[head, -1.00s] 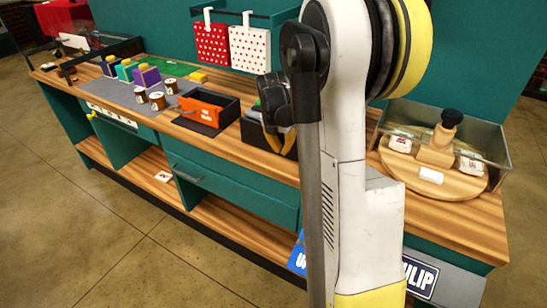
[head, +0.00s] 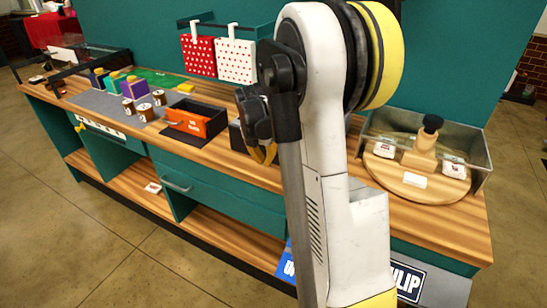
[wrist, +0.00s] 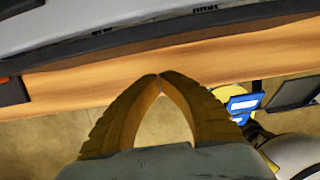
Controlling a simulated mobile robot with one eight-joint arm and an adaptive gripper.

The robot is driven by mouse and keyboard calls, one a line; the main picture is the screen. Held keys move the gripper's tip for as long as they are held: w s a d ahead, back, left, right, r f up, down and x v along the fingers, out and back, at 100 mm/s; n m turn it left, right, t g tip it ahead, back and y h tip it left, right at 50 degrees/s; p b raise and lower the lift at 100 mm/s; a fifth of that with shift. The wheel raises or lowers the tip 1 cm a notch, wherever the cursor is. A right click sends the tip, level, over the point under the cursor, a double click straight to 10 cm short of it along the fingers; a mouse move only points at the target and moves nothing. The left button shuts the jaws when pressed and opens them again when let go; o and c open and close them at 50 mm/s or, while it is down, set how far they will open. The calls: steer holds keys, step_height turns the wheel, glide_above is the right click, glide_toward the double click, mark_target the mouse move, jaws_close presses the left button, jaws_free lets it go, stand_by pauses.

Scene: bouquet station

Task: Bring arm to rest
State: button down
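My gripper (wrist: 160,80) shows in the wrist view as two yellow ridged fingers with their tips together and nothing between them. Its tips lie over the wooden bench edge in that view, with floor showing below and between the fingers. In the head view my gripper (head: 264,154) is folded beside my upright arm, in front of the wooden bench (head: 225,155). My arm hides part of the bench behind it.
An orange-fronted box (head: 188,122), several jars (head: 145,112) and coloured blocks (head: 133,88) stand left on the bench. A metal tray (head: 478,150) with a round wooden board (head: 440,190) stands right. Red and white dotted bags (head: 199,57) hang behind. Floor in front is clear.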

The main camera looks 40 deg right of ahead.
steer(key=p+v, duration=0.3)
steer(key=v, duration=0.7)
steer(key=shift+a+p, duration=0.3)
steer(key=shift+s, duration=0.15)
steer(key=s+a+r+m+t+y+b, duration=0.1)
steer(key=s+a+m+t, duration=0.2)
steer(key=s+a+m, duration=0.5)
steer(key=s+a+r+m+t+y+b, duration=0.1)
steer(key=s+a+m+t, duration=0.2)
steer(key=s+a+m, duration=0.6)
steer(key=a+m, duration=0.4)
steer(key=a, duration=0.5)
steer(key=shift+r+m+y, duration=0.25)
steer(key=shift+m+y, duration=0.05)
steer(key=shift+m, duration=0.1)
